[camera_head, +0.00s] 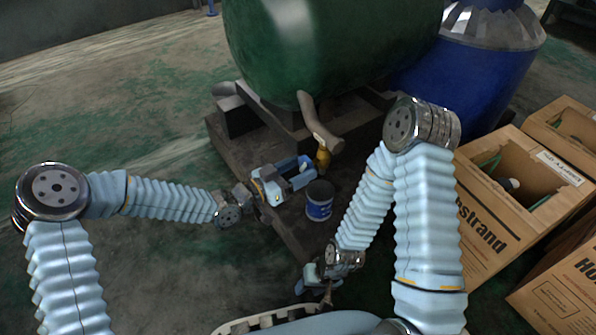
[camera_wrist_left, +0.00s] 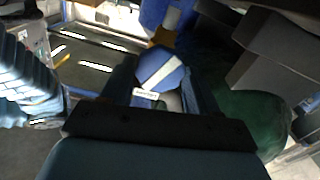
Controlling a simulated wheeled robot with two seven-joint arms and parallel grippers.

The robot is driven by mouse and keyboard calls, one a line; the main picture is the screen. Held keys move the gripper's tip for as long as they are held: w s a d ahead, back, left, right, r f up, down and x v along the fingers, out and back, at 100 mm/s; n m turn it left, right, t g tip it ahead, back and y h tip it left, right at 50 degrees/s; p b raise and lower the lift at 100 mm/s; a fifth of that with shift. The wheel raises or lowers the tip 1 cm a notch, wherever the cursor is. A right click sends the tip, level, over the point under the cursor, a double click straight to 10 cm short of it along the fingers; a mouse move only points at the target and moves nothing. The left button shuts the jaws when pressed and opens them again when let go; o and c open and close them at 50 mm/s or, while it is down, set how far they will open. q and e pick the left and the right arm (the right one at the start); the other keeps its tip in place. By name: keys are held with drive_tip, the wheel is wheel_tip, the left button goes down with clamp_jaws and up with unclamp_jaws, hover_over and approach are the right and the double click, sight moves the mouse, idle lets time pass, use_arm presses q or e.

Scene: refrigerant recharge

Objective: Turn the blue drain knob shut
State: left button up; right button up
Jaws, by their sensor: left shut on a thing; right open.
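The blue drain knob (camera_wrist_left: 152,66), with a pale bar across its face, sits between the fingers of my left gripper (camera_wrist_left: 160,85) in the left wrist view. In the head view my left gripper (camera_head: 297,173) is shut on the knob, beside the brass valve (camera_head: 323,157) at the end of the drain pipe (camera_head: 318,122). The fingers hide most of the knob there. My right gripper (camera_head: 322,287) is open and low near the bottom, well away from the valve. A small white label (camera_wrist_left: 146,94) shows below the knob.
A blue can (camera_head: 319,201) stands just below the valve, close to my left gripper. The green tank (camera_head: 330,45) rests on a dark base (camera_head: 225,135). Cardboard boxes (camera_head: 487,232) and a blue drum (camera_head: 490,70) stand at the right. Floor at the left is clear.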

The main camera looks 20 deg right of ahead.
use_arm(q)
drive_tip(key=shift+f, duration=0.1)
drive_tip(key=shift+f+m+b, duration=0.15)
drive_tip(key=shift+m+b, duration=0.25)
drive_tip(key=shift+b, duration=0.35)
drive_tip(key=shift+m+b, duration=0.7)
drive_tip(key=shift+b, duration=0.1)
drive_tip(key=shift+r+m, duration=0.2)
drive_tip(key=shift+m, duration=3)
